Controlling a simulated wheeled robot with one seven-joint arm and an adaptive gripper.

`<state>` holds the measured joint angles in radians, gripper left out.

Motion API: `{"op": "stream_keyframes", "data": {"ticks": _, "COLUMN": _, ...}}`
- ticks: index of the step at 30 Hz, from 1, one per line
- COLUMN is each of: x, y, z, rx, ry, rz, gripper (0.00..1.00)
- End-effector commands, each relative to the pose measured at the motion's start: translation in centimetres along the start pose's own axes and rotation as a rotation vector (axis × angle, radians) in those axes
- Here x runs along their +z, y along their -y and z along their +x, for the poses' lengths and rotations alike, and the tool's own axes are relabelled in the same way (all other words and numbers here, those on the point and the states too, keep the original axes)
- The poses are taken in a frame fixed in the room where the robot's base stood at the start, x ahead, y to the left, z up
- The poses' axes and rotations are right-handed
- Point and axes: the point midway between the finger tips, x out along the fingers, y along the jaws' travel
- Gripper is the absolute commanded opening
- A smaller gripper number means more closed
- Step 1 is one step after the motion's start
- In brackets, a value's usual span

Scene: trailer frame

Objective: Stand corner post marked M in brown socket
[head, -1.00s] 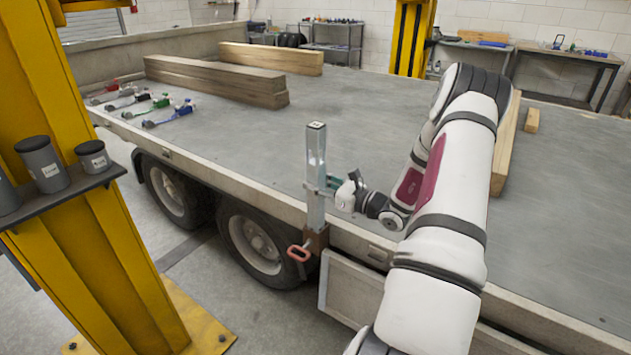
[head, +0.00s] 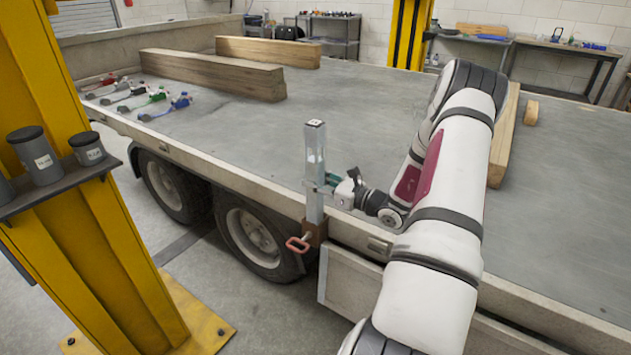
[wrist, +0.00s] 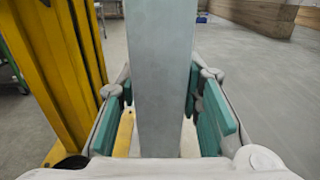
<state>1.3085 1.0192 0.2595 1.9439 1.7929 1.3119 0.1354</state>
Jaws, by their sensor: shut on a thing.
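The grey metal corner post (head: 315,160) stands upright at the near side edge of the trailer bed, with a small dark mark on its top end too small to read. Its lower end meets the brown socket (head: 314,234), which has a red handle (head: 298,244) at its front. How deep the post sits in it cannot be told. My gripper (head: 326,184) is shut on the post at about mid-height, from the right. In the wrist view the post (wrist: 160,75) runs between the green finger pads; the socket is hidden there.
The trailer bed (head: 400,230) is mostly bare around my arm. Timber beams (head: 215,75) and several coloured straps (head: 150,100) lie on it. A yellow column (head: 100,240) with a shelf of grey canisters (head: 40,158) stands at left.

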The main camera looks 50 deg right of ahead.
Motion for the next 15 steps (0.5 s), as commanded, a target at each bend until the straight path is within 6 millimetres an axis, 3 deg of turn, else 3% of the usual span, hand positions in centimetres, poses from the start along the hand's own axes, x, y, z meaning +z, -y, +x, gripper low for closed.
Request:
{"op": "stream_keyframes", "data": {"ticks": 1, "x": 0.11, "y": 0.01, "z": 0.03, "rx": 0.000, "ry": 0.002, "rz": -0.001, "gripper": 0.39}}
{"op": "stream_keyframes", "data": {"ticks": 3, "x": 0.10, "y": 0.01, "z": 0.03, "rx": 0.000, "ry": 0.002, "rz": -0.001, "gripper": 0.55}}
{"op": "stream_keyframes", "data": {"ticks": 15, "x": -0.06, "y": 0.05, "z": -0.47, "rx": -0.001, "ry": -0.002, "rz": 0.000, "gripper": 0.56}}
